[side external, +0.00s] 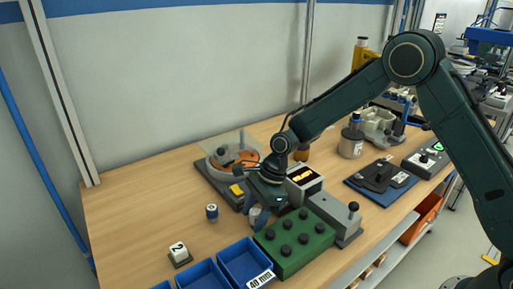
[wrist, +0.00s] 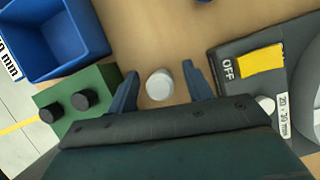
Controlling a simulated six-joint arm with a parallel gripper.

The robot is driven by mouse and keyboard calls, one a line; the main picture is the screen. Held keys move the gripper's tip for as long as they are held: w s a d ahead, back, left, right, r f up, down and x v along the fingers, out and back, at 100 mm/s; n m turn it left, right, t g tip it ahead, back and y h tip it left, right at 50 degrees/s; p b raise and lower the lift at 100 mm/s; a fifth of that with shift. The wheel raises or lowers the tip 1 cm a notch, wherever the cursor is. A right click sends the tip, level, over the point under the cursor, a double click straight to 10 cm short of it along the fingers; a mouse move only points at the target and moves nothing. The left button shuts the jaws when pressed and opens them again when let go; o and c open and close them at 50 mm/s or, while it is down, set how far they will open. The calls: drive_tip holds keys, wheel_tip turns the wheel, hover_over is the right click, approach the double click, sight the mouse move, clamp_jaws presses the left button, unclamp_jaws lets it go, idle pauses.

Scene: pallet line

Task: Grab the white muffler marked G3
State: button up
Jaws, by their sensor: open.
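A small white round-topped piece (wrist: 160,84) stands between the spread fingers of my gripper (wrist: 159,74) in the wrist view, with a gap on both sides. No marking shows on its top, so I cannot tell whether it is G3. In the side view my gripper (side external: 257,217) is low over the table beside the green block, and its fingers hide most of what is between them. Another small white cylinder with a dark blue band (side external: 211,213) stands to the left of my gripper; its marking is too small to read.
A green block with black knobs (side external: 294,243) is close to my gripper on the right. Blue bins (side external: 245,263) stand in front. A grey machine with a yellow switch (wrist: 262,61) stands nearby. The table's left part is clear.

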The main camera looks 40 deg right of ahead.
drive_tip(key=shift+a+f, duration=0.25)
drive_tip(key=shift+f, duration=0.35)
drive_tip(key=c, duration=1.1)
